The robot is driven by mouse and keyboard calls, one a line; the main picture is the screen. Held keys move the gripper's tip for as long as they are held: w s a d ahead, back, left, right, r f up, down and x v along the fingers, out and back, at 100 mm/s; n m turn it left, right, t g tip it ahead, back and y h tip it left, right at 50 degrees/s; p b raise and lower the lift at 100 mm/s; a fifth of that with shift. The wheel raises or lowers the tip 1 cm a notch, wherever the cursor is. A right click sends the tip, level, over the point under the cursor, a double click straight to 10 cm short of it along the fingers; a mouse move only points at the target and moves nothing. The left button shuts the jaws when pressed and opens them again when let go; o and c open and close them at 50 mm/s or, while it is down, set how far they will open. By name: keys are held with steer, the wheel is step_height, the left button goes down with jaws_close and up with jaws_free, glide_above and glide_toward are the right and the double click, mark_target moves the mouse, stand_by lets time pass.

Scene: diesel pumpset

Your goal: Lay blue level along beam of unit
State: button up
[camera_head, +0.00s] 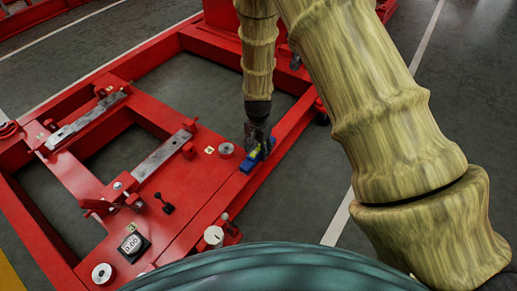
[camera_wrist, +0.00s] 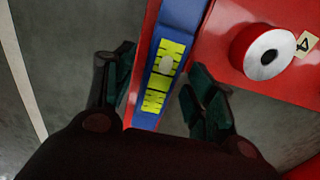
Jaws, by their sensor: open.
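The blue level (camera_head: 251,160) with a yellow-green vial lies on the red beam (camera_head: 215,212) of the unit in the head view, and its length appears to run along the beam. In the wrist view the level (camera_wrist: 178,22) runs up the picture, with red beam edges showing beside it. My gripper (camera_head: 259,143) is right above the level. In the wrist view my gripper (camera_wrist: 157,80) is open, with one finger on each side of the level and visible gaps to it. I cannot tell the exact height of the fingertips above the beam.
A red-rimmed round fitting (camera_wrist: 268,53) with a tag marked 4 stands right of the level. A dial reading 0.00 (camera_head: 132,243), a black lever (camera_head: 165,203) and metal bars (camera_head: 160,156) sit on the red frame. Grey floor (camera_head: 186,88) shows through its openings.

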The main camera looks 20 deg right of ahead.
mark_target(258, 149)
step_height(258, 149, up, 11)
steer(key=p, duration=0.6)
steer(key=s+d+f+n, duration=0.2)
steer(key=s+f, duration=0.4)
steer(key=s, duration=0.3)
steer(key=s+d+f+n, duration=0.2)
steer(key=s+f+n, duration=0.1)
steer(key=s+f, duration=0.45)
steer(key=s+f+n, duration=0.2)
steer(key=s+n, duration=0.3)
steer(key=s, duration=1.5)
steer(key=shift+a+f, duration=0.15)
steer(key=shift+f, duration=0.15)
steer(key=shift+r, duration=0.1)
